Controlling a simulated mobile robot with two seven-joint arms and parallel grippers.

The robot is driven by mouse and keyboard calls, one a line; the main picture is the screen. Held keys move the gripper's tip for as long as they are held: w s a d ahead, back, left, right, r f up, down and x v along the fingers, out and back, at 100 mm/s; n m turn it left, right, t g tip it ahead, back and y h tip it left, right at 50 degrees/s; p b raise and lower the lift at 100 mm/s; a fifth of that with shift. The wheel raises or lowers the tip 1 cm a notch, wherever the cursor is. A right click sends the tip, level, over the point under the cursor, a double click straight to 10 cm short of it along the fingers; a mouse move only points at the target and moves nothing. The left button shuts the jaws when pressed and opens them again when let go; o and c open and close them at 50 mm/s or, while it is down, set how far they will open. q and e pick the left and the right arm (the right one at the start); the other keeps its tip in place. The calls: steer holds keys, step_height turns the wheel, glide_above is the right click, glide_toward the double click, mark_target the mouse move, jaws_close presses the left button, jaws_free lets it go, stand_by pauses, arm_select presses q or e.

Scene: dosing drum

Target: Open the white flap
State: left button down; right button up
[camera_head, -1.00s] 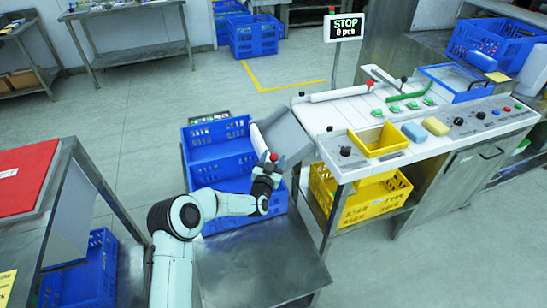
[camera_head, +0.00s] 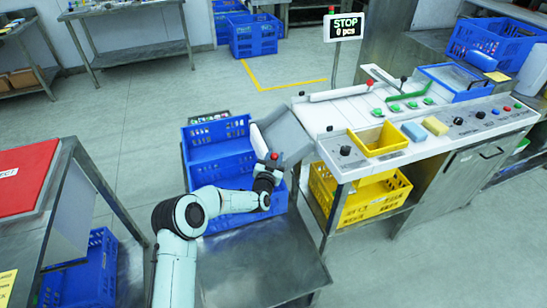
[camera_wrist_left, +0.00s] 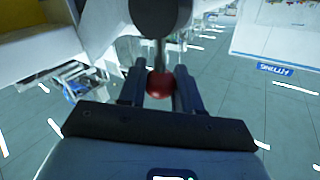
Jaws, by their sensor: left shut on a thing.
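The white flap (camera_head: 258,141) stands at the lower end of the grey chute, above the blue crate. A red ball knob (camera_head: 274,156) shows beside its lower end. My left gripper (camera_head: 268,170) is at this knob. In the left wrist view the red knob (camera_wrist_left: 160,84) sits between the two dark fingers of my left gripper (camera_wrist_left: 159,90), on a thin stem below a dark round part. The fingers are shut on the knob. My right gripper is not in view.
The blue crate (camera_head: 205,154) stands below the chute (camera_head: 287,135). The white machine table (camera_head: 325,118) is to the right, with a yellow crate (camera_head: 370,207) under it. A steel table (camera_head: 250,265) is in front. The sign (camera_head: 346,27) reads STOP, 0 pcs.

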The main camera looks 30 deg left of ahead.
arm_select(q)
steer(key=shift+w+d+m+g+p, duration=0.35)
steer(key=shift+w+d+m+g, duration=0.15)
steer(key=shift+m+g, duration=0.15)
steer(key=shift+w+d+f+m+g+p, duration=0.4)
steer(key=shift+m+g+p, duration=0.4)
steer(key=shift+p, duration=0.5)
steer(key=shift+w+d+f+m+g+p, duration=0.25)
steer(key=shift+w+m+g+p, duration=0.25)
steer(key=shift+m+p, duration=0.6)
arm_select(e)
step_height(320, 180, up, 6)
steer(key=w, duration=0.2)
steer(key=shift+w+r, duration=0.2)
arm_select(q)
steer(key=shift+s+n, duration=0.1)
steer(key=shift+n, duration=0.15)
steer(key=c, duration=0.8)
jaws_free()
steer(key=b+v, duration=0.1)
steer(key=v, duration=1.2)
steer(key=shift+s+b, duration=0.15)
steer(key=shift+b, duration=0.2)
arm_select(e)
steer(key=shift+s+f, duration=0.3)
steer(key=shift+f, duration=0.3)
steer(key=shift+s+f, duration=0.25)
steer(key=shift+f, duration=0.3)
